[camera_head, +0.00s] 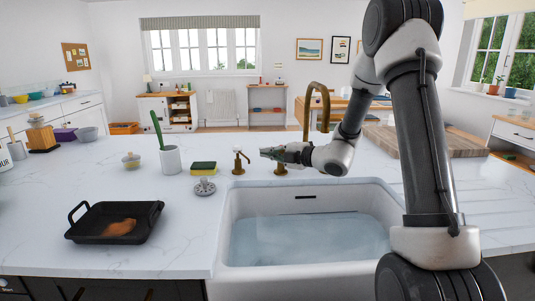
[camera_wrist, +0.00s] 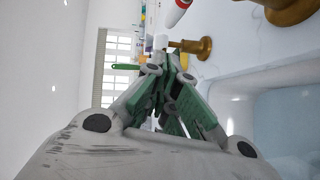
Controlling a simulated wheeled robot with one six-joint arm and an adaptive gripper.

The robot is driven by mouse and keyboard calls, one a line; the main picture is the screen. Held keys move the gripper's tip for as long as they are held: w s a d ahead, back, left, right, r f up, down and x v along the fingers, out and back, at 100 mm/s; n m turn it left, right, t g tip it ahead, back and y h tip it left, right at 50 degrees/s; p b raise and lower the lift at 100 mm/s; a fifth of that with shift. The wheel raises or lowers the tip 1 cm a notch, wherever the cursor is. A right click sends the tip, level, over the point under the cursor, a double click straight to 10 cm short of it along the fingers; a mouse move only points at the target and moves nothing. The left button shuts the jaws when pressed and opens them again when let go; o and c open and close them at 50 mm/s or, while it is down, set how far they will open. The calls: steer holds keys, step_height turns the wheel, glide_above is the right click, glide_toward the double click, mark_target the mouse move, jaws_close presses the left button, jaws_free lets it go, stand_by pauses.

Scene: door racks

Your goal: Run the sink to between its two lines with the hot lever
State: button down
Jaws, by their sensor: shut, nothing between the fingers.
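The white sink (camera_head: 222,245) holds pale blue water (camera_head: 310,240) across its basin. No level lines can be made out on its walls. A brass gooseneck tap (camera_head: 318,88) stands behind it, with no stream visible. A brass lever with a white end (camera_head: 238,160) stands left of my gripper; it also shows in the wrist view (camera_wrist: 204,47). A second brass fitting (camera_head: 281,170) is mostly hidden behind my gripper. In the wrist view a red-and-white handle (camera_wrist: 179,11) shows near its brass base (camera_wrist: 292,10). My gripper (camera_head: 264,153) is shut and empty, above the sink's back edge.
A yellow-green sponge (camera_head: 204,168), a round strainer (camera_head: 204,187) and a white pot with a green-handled tool (camera_head: 170,160) stand left of the levers. A black pan (camera_head: 88,234) lies front left. A wooden board (camera_head: 440,143) lies at right.

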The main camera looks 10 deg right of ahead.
steer(key=v, duration=1)
steer(key=s+a+f+n+g, duration=0.2)
steer(key=s+f+n+g, duration=0.35)
steer(key=s+n, duration=0.6)
steer(key=s+d+n+g+h, duration=0.3)
steer(key=s+n+g, duration=0.3)
steer(key=s+n, duration=1.1)
steer(key=s+d+r+n+t+h, duration=0.1)
steer(key=d+r+n+h, duration=0.2)
steer(key=r+n, duration=0.3)
steer(key=s+d+r+n+t+h, duration=0.2)
steer(key=d+r+n+h, duration=0.2)
steer(key=n, duration=0.9)
steer(key=shift+s+r+h, duration=0.15)
steer(key=shift+r+h, duration=0.15)
steer(key=shift+r, duration=0.85)
